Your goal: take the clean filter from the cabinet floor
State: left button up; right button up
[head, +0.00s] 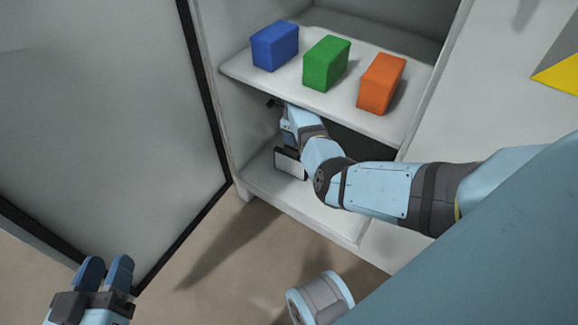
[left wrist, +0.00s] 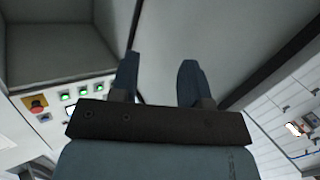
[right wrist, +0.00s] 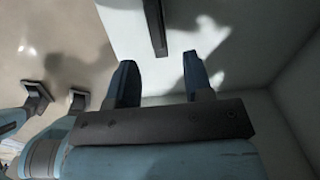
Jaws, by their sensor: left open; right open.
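The clean filter (head: 290,162), a pale gridded panel with a dark frame, stands on the cabinet floor (head: 310,205) in the lower compartment. In the right wrist view a dark narrow bar (right wrist: 155,25), which looks like its frame seen edge-on, lies ahead of my right fingertips, in line with the gap between them. My right gripper (right wrist: 157,62) is open and empty inside the lower compartment; in the head view its fingers are largely hidden by my arm. My left gripper (head: 107,262) is open and empty, low outside the cabinet; it also shows in the left wrist view (left wrist: 157,66).
The shelf (head: 300,88) above holds a blue block (head: 275,46), a green block (head: 326,63) and an orange block (head: 381,83). The open door (head: 100,110) stands at the left. Cabinet side walls and the shelf edge bound my right arm closely.

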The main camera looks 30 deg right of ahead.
aim_at(292, 148)
jog(key=shift+w+a+f, duration=0.1)
jog(key=shift+a+f, duration=0.15)
jog(key=shift+f, duration=0.15)
jog(key=shift+f+b, duration=0.35)
jog(key=shift+b, duration=0.1)
notch_tip(292, 148, down, 5)
jog(key=b, duration=0.3)
jog(key=shift+f, duration=0.1)
jog(key=shift+f+b, duration=0.45)
pick_arm(q)
jog(key=w+m+t, duration=0.1)
jog(key=w+a+m+t, duration=0.1)
jog(key=m, duration=0.1)
jog(key=shift+w+a+r, duration=0.15)
jog(key=shift+a+r, duration=0.05)
jog(key=shift+a, duration=0.05)
pick_arm(e)
jog(key=shift+c, duration=0.5)
grip_shut()
